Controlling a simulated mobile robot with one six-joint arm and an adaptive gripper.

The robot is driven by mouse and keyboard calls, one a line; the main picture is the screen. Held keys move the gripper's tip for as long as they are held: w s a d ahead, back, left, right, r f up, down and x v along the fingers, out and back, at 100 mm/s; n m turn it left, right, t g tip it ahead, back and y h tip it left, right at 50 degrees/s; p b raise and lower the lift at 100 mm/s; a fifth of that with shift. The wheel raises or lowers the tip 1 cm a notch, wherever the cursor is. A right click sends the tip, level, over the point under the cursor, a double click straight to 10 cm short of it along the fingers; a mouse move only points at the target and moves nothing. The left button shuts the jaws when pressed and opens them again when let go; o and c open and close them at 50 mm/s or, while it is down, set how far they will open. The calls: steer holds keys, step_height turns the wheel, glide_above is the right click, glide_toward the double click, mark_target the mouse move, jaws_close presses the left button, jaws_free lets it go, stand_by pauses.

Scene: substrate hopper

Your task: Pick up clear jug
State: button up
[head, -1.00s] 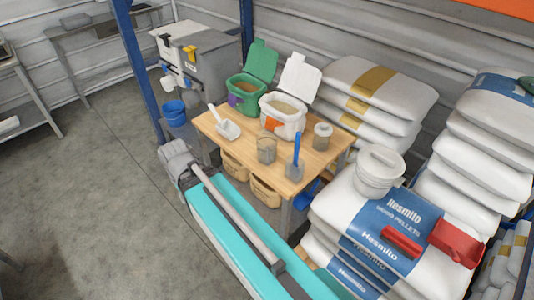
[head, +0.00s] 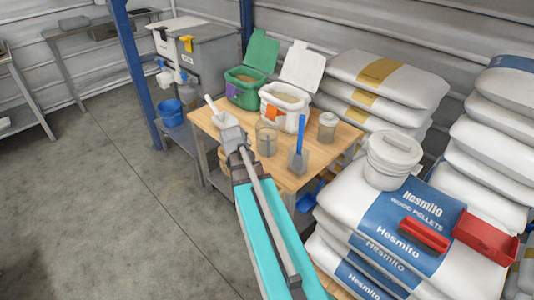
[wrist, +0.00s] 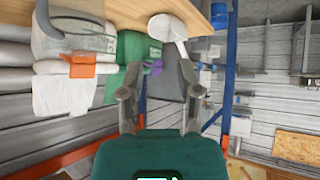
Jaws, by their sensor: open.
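The clear jug (head: 266,140) stands upright on the wooden table, in front of the white tub. It also shows large in the wrist view (wrist: 60,38), at upper left, outside the space between my fingers. My gripper (head: 238,150) is at the table's front-left edge, left of the jug and apart from it. In the wrist view my gripper (wrist: 158,92) has its two fingers spread with nothing between them. The wrist picture is upside down, with the table at the top.
A white scoop (head: 228,122) lies close to my gripper. A green tub (head: 243,92) and white tub (head: 282,108) with open lids stand behind the jug. A grey scoop with blue handle (head: 299,155) and a lidded jar (head: 327,127) are right of it. Pellet bags (head: 385,225) stand at right.

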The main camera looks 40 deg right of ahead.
steer(key=d+t+h+b, duration=0.1)
steer(key=d+b, duration=0.1)
steer(key=d, duration=0.3)
steer(key=d+f+m+t+h+b, duration=0.1)
steer(key=d+h+b, duration=0.1)
steer(key=d, duration=0.4)
steer(key=shift+w+f+t+b, duration=0.25)
steer(key=shift+t+b, duration=0.05)
steer(key=shift+b, duration=0.2)
steer(key=shift+d, duration=0.15)
steer(key=shift+b+x, duration=0.5)
steer(key=shift+x, duration=0.75)
steer(key=shift+f, duration=0.1)
steer(key=shift+b+x, duration=1)
steer(key=shift+x, duration=1.5)
